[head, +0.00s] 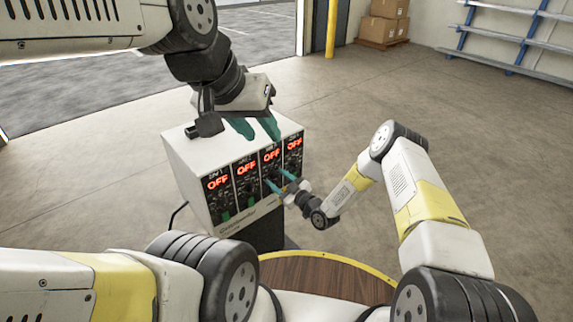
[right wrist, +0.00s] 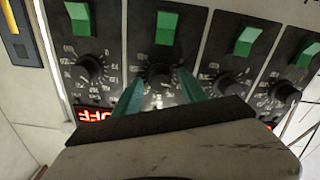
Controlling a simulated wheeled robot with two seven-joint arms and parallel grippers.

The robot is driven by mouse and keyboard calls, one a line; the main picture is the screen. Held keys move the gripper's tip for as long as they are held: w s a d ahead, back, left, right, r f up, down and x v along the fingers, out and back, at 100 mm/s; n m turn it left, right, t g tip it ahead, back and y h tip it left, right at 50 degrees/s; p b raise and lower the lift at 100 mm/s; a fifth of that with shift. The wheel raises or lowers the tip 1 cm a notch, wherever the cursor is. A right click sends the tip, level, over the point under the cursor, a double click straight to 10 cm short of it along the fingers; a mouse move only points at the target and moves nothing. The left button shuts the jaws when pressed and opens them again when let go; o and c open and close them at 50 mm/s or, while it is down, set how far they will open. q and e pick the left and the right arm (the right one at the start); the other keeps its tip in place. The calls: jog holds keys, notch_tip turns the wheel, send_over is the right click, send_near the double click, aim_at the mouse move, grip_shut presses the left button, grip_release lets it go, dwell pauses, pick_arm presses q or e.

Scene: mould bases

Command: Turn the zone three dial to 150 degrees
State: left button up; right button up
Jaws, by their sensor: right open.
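The white controller box (head: 190,165) has a row of black zone panels, each with a red display reading OFF. My right gripper (head: 283,188) is at the third panel from the left. In the right wrist view, upside down, the zone three dial (right wrist: 158,75) is a black knob, second from the left. My right gripper (right wrist: 160,82) is open, with one teal finger on either side of that dial; contact cannot be told. A green switch (right wrist: 166,27) is above it in that view. My left gripper (head: 256,129) is open and empty, over the box's top and upper front.
Neighbouring dials sit close on both sides, one left (right wrist: 90,68) and one right (right wrist: 228,85). A round wooden table top (head: 310,278) with a yellow rim is in front of the box. Cardboard boxes (head: 383,28) and a yellow post (head: 332,30) stand far behind.

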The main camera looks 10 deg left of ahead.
jog(key=shift+c, duration=0.2)
grip_shut()
jog(key=shift+m, duration=0.4)
jog(key=m, duration=0.4)
jog(key=shift+m, duration=0.3)
jog(key=shift+w+m, duration=0.1)
jog(key=shift+m, duration=2.1)
jog(key=shift+o, duration=0.2)
grip_release()
